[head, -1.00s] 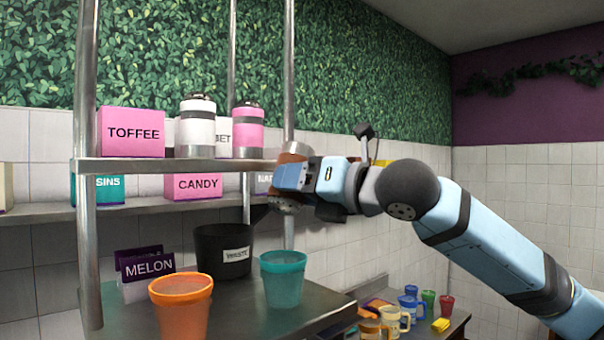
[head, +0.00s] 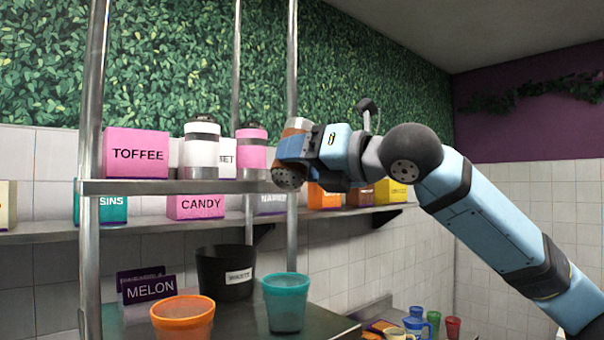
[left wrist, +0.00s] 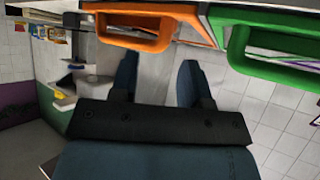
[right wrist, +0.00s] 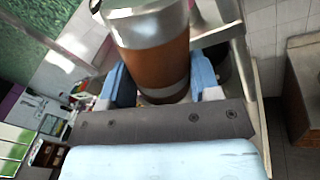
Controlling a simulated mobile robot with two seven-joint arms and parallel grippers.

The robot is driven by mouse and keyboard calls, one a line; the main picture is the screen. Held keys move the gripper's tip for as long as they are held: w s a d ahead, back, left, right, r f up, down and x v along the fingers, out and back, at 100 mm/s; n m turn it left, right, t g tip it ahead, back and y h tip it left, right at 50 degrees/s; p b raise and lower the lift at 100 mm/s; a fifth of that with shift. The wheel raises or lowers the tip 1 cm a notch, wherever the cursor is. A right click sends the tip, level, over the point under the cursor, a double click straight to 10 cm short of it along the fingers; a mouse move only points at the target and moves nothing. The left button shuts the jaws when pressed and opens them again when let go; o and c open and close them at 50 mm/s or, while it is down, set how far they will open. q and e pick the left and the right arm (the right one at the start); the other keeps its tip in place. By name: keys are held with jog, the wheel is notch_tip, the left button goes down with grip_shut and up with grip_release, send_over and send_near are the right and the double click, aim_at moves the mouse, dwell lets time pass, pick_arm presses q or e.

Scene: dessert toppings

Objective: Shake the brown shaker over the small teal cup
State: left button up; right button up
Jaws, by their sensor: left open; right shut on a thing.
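The brown shaker (head: 294,128) is in my right gripper (head: 300,148), partly covered by it in the head view. Its perforated metal end (head: 287,179) points down. The shaker (right wrist: 155,62) also shows between the fingers in the right wrist view. The small teal cup (head: 286,305) stands upright on the counter, below the shaker in the picture with a clear gap between them. My left gripper (left wrist: 157,68) is open and empty in the left wrist view, and it is not in the head view.
An orange cup (head: 183,320) and a black waste bin (head: 225,275) stand near the teal cup. A metal shelf (head: 150,187) with white and pink shakers is left of my right gripper. Orange (left wrist: 150,28) and green (left wrist: 240,50) handles are close to my left gripper.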

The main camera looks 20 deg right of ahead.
aim_at(303, 184)
jog(key=shift+f, duration=0.8)
jog(key=shift+f+b, duration=0.4)
jog(key=shift+f, duration=0.5)
pick_arm(q)
jog(key=shift+w+d+f+m+b, duration=0.1)
jog(key=shift+w+f+m+b, duration=0.2)
jog(key=shift+f+b, duration=0.35)
pick_arm(e)
notch_tip(303, 184, down, 4)
jog(key=shift+r, duration=0.2)
pick_arm(q)
jog(key=shift+s, duration=0.3)
jog(key=shift+s, duration=0.1)
